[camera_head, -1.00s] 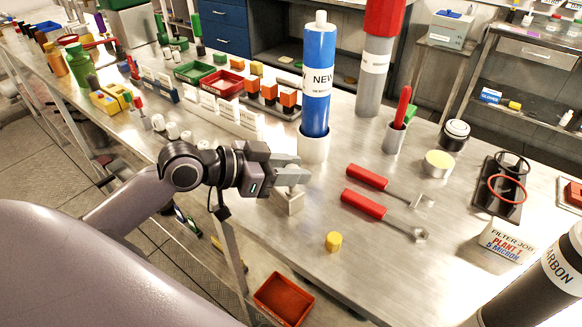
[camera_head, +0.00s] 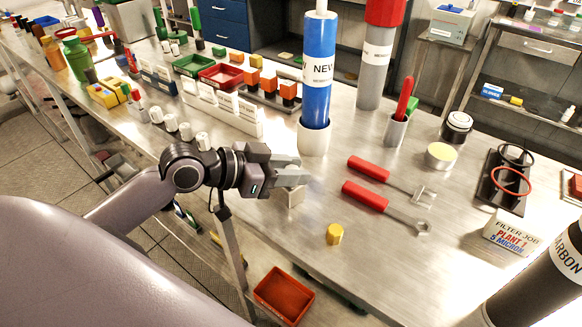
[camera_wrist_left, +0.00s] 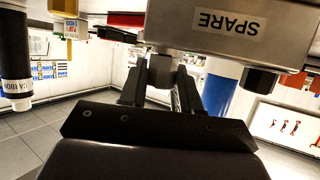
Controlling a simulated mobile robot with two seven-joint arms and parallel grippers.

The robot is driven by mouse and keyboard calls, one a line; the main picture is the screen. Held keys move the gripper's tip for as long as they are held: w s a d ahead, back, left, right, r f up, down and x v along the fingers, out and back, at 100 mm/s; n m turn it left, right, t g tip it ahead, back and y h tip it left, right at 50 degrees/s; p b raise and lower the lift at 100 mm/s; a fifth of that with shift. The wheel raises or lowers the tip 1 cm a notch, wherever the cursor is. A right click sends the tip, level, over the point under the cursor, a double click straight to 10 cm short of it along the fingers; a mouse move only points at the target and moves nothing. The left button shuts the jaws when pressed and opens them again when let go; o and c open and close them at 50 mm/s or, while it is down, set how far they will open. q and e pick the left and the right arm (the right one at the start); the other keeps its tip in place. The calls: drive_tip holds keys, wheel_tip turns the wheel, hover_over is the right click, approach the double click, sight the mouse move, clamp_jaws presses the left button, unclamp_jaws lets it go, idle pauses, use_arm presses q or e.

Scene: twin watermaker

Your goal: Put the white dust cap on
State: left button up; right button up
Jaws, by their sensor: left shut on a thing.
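My left gripper (camera_head: 303,176) is over the front of the steel bench. In the left wrist view its two dark fingers (camera_wrist_left: 160,88) are closed around a small dark stub (camera_wrist_left: 160,68) under a grey metal block labelled SPARE (camera_wrist_left: 205,28). A second dark stub (camera_wrist_left: 262,80) sits to the right on that block. In the head view a small pale block (camera_head: 291,194) shows just under the fingers; I cannot tell whether it touches the bench. Several small white cylinders (camera_head: 186,131) stand left of the gripper; I cannot tell whether one is the dust cap. My right gripper is out of view.
A blue cartridge (camera_head: 318,80) stands in a white cup (camera_head: 313,138) behind the gripper. Two red-handled wrenches (camera_head: 368,170) (camera_head: 365,196) lie to its right. A yellow piece (camera_head: 334,234) stands near the front edge. A red bin (camera_head: 284,294) is below the bench.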

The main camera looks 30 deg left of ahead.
use_arm(q)
drive_tip(key=o, duration=1.1)
drive_tip(key=shift+f, duration=0.1)
drive_tip(key=v, duration=0.5)
drive_tip(key=shift+s+a+b, duration=0.2)
drive_tip(key=shift+s+b, duration=0.1)
drive_tip(key=shift+b, duration=0.05)
drive_tip(key=shift+v, duration=0.75)
